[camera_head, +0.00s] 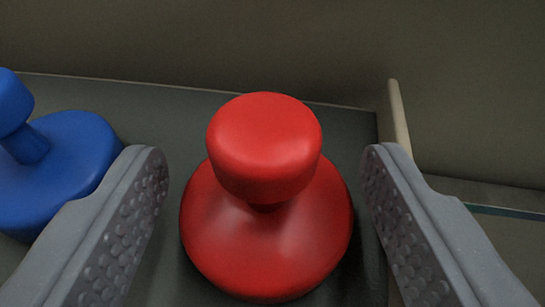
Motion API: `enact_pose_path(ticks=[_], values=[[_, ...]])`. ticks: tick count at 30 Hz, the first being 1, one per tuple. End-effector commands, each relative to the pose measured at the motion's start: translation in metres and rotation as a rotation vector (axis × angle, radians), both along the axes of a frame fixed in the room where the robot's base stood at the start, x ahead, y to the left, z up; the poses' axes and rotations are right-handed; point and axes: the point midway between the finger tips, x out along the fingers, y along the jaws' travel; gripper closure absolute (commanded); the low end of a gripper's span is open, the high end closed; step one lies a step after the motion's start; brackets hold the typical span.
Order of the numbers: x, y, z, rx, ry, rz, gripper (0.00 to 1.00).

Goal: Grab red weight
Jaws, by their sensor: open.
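The red weight (267,235) stands upright in the middle of the head camera view. It has a wide round base and a thick rounded knob on a narrow neck. My gripper (262,165) is open, with one grey dimpled finger on each side of the weight. There are visible gaps between both fingers and the weight in the picture. The neck is mostly hidden under the knob.
A blue weight (60,165) stands at the left, partly cut off by the picture edge and close to the left finger. The dark surface (190,105) under both weights has a raised light edge (398,115) at the right. A plain wall (270,45) rises behind.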

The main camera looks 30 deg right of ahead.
Motion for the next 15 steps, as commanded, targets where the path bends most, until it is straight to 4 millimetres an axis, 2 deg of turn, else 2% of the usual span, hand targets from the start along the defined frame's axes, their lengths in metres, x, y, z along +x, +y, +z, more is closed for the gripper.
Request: enact_pose_path(ticks=[6,14,15], values=[[0.014,-0.008,-0.005,-0.001,-0.002,-0.002,0.39],[0.016,-0.008,-0.004,-0.001,-0.002,-0.001,0.39],[0.016,-0.008,-0.004,-0.001,-0.002,-0.001,0.42]])
